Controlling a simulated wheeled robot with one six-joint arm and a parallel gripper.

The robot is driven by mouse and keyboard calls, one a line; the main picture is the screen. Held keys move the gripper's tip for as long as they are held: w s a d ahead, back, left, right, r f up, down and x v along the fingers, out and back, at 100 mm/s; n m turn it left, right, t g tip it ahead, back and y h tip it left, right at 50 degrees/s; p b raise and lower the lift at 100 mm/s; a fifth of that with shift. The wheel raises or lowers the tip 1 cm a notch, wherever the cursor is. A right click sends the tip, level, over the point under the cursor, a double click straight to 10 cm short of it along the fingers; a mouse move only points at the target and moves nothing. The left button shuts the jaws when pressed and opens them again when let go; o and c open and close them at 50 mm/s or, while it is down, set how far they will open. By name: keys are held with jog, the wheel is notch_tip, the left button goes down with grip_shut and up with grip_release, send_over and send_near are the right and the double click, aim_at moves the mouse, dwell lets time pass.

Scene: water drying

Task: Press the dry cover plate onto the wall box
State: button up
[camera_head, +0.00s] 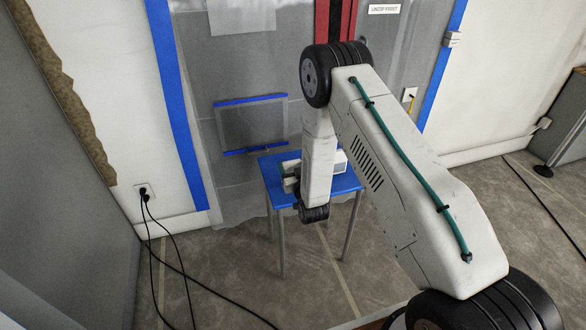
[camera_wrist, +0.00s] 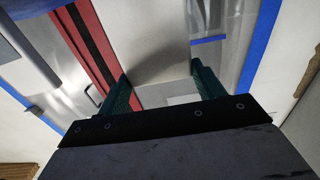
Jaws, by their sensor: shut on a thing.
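My gripper (camera_wrist: 160,88) has dark green fingers in the wrist view, shut on a pale flat piece (camera_wrist: 160,95) that I take to be the cover plate. Its outline is hard to separate from the pale surface beyond. In the head view my gripper (camera_head: 290,184) is low, beside and over the blue stool, partly hidden by my arm. A small pale wall fitting (camera_head: 409,94) with a yellow lead is on the wall to the right, apart from my gripper; I cannot tell whether it is the wall box.
The blue stool (camera_head: 271,185) holds a white box-like thing (camera_head: 340,160). A black-corded outlet (camera_head: 143,190) is on the left wall. Clear sheeting (camera_head: 205,120) with blue tape hangs behind. Black cords cross the floor at left.

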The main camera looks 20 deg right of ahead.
jog(key=shift+r, duration=2.55)
